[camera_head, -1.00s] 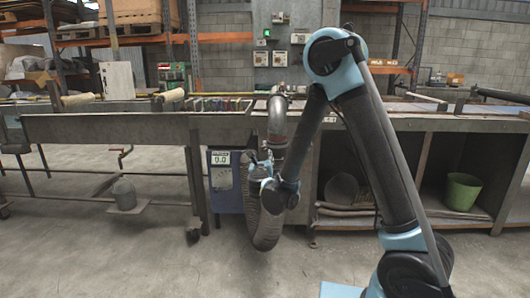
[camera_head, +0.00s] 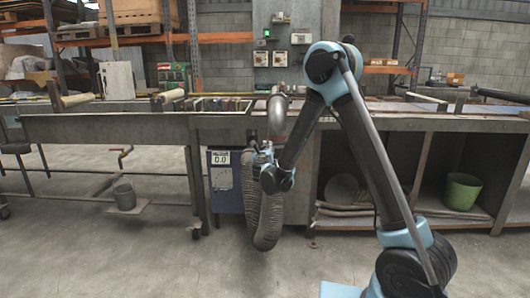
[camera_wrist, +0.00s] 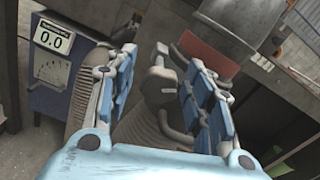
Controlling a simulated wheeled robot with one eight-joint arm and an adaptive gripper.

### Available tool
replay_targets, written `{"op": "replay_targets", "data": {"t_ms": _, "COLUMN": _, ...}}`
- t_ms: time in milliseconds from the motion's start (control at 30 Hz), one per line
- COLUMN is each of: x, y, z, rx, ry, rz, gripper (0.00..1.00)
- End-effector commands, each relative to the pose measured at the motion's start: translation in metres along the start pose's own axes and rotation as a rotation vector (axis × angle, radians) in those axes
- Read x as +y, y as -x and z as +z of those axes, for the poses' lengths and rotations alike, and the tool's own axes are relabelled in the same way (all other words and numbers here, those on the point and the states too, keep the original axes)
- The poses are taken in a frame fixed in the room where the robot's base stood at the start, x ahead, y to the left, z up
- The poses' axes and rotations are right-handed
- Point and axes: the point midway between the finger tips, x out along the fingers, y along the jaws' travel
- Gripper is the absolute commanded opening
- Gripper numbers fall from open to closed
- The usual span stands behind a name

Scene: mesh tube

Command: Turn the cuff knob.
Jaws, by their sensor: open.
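The cuff knob (camera_wrist: 162,82) is a small grey lobed piece in the wrist view, with a stem toward the cuff. It lies between the two spread fingers of my gripper (camera_wrist: 160,92), with gaps visible on both sides. The cuff, with a dull red band (camera_wrist: 213,52), is on the metal pipe above and right of the knob. The ribbed grey hose (camera_wrist: 140,128) shows below, partly hidden by the fingers. In the head view, my gripper (camera_head: 259,158) is beside the hose top, under the pipe (camera_head: 277,118); the knob cannot be made out there.
A blue meter box (camera_head: 225,181) reading 0.0 stands left of the hose. The long metal bench (camera_head: 110,128) runs behind. The hose loop (camera_head: 269,225) hangs below my wrist.

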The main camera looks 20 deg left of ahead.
Motion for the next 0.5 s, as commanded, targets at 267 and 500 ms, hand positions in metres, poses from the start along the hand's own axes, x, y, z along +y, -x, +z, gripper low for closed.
{"op": "replay_targets", "data": {"t_ms": 267, "x": 0.0002, "y": 0.0002, "z": 0.0000, "rx": 0.000, "ry": 0.000, "rz": 0.000, "gripper": 0.20}}
{"op": "replay_targets", "data": {"t_ms": 500, "x": -0.0021, "y": 0.0004, "z": -0.0007, "rx": 0.000, "ry": 0.001, "rz": -0.001, "gripper": 0.02}}
